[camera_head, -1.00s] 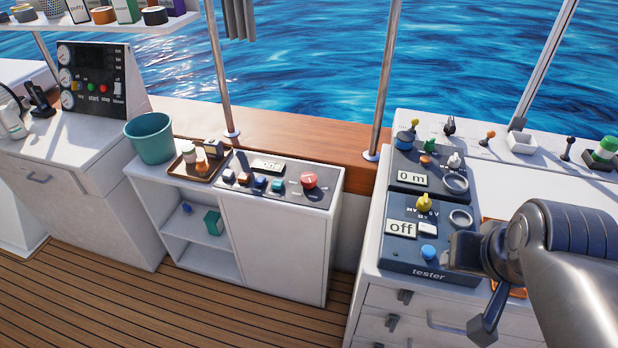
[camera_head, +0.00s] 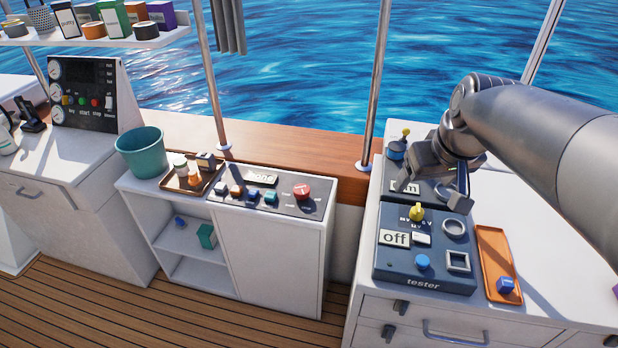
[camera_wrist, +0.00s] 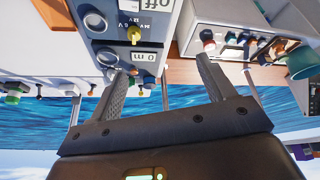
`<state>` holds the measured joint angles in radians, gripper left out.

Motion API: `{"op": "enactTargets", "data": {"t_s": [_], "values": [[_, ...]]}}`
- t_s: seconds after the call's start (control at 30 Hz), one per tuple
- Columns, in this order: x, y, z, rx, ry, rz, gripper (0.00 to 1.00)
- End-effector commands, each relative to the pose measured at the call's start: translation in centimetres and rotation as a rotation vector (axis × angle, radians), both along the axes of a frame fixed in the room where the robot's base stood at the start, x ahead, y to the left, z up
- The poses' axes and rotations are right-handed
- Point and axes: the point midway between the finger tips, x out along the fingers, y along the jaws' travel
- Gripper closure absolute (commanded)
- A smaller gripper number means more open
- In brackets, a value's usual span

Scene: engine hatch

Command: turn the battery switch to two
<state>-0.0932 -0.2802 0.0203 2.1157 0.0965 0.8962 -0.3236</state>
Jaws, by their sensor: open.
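A round red knob (camera_head: 303,190) sits on the right of a dark panel (camera_head: 285,208) on top of the low white cabinet; I take it for the battery switch. A small display (camera_head: 262,179) behind it holds a short word, too small to read surely. The red knob also shows in the upside-down wrist view (camera_wrist: 208,45), close to one fingertip in the picture. My gripper (camera_head: 436,183) is open and empty, over the bench of testers, well to the right of the panel. Its two spread fingers show in the wrist view (camera_wrist: 163,78).
A tester (camera_head: 430,272) reading "off" and a second box (camera_head: 395,173) lie under and near my gripper. An orange tray (camera_head: 492,250) holds a blue block. A teal bucket (camera_head: 140,152) and brown tray (camera_head: 190,182) stand left of the panel. A metal pole (camera_head: 376,85) rises behind.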

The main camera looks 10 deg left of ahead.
Motion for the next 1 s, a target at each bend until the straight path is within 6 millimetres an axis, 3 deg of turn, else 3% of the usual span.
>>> {"op": "enactTargets", "data": {"t_s": [0.1, 0.47, 0.77, 1.0], "values": [[4.1, 2.1, -0.5, -0.008, 0.017, 0.092, 0.25], [15.1, 9.2, -4.5, -0.019, 0.045, 0.362, 0.25], [22.7, 16.0, -11.0, -0.015, 0.057, 0.583, 0.25], [27.2, 21.7, -18.1, -0.004, 0.059, 0.753, 0.25]]}}
